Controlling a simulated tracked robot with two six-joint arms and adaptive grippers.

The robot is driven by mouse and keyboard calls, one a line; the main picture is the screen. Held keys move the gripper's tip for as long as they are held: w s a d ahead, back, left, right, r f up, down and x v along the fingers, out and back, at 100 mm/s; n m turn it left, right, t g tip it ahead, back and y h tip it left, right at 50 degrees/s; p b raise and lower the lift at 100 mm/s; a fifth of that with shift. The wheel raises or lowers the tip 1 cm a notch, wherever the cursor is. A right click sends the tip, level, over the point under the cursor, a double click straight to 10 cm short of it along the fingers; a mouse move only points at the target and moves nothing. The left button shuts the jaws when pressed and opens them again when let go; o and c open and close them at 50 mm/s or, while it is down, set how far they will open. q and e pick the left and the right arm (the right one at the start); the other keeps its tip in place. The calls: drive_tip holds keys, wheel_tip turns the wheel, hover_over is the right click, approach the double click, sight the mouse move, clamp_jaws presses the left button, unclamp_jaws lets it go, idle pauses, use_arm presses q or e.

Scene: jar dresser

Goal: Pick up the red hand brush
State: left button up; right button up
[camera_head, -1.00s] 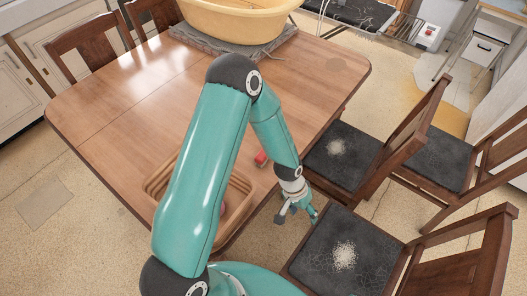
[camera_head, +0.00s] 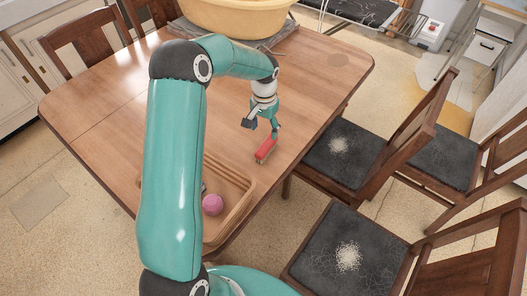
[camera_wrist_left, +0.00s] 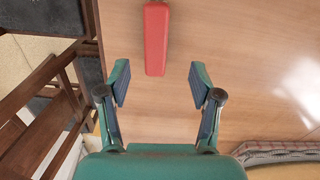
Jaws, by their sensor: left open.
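My left gripper (camera_head: 262,127) is open and empty, above the table just behind the brush in the head view. In the left wrist view the brush (camera_wrist_left: 156,40) is a red block at the top, beyond and between the two open fingertips (camera_wrist_left: 155,85). The fingers do not touch it. My right gripper does not show.
A wooden tray (camera_head: 240,208) holding a pink ball (camera_head: 212,204) stands at the table's near edge, partly hidden by my left arm. A large yellow tub (camera_head: 235,18) stands on a grey cloth at the back. Dark-seated chairs (camera_head: 341,148) line the right side.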

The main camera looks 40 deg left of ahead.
sight(266, 144)
use_arm(q)
wheel_tip(266, 144, down, 5)
drive_tip(key=shift+f+b, duration=0.1)
drive_tip(key=shift+b, duration=0.9)
drive_tip(key=shift+w+d+f+b, duration=0.15)
drive_tip(key=shift+f+b, duration=0.55)
drive_tip(key=shift+f, duration=0.6)
drive_tip(key=shift+w+d+f+b, duration=0.1)
drive_tip(key=shift+f+b, duration=0.55)
drive_tip(key=shift+f, duration=0.65)
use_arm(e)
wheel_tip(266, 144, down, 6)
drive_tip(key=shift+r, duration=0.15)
use_arm(q)
drive_tip(key=shift+r, duration=0.1)
clamp_jaws()
